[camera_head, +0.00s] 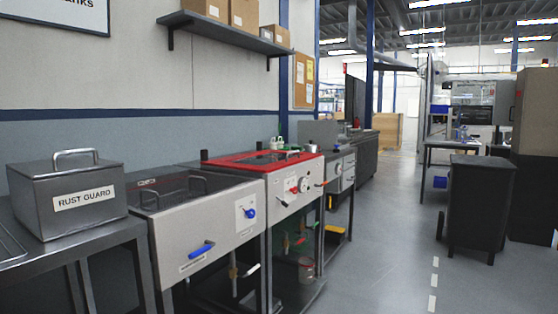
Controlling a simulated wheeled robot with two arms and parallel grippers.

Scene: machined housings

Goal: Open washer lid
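A row of steel tank units stands along the left wall. The nearest tank (203,225) has a dark top with wire handles, a blue knob and a blue lever on its front. Beside it is a tank with a red-rimmed top (265,160) and a red knob. Its top looks covered by a dark surface, with a small dark knob standing near it. A third, smaller steel unit (340,170) is farther back. No label reading washer is legible, so I cannot tell which unit is the washer. Neither of my grippers is in view.
A lidded steel box marked RUST GUARD (69,190) stands on a steel table (98,233) at the left. A shelf (222,34) with cardboard boxes is above. A dark bin (480,203) stands at the right. The grey floor (390,260) between is clear.

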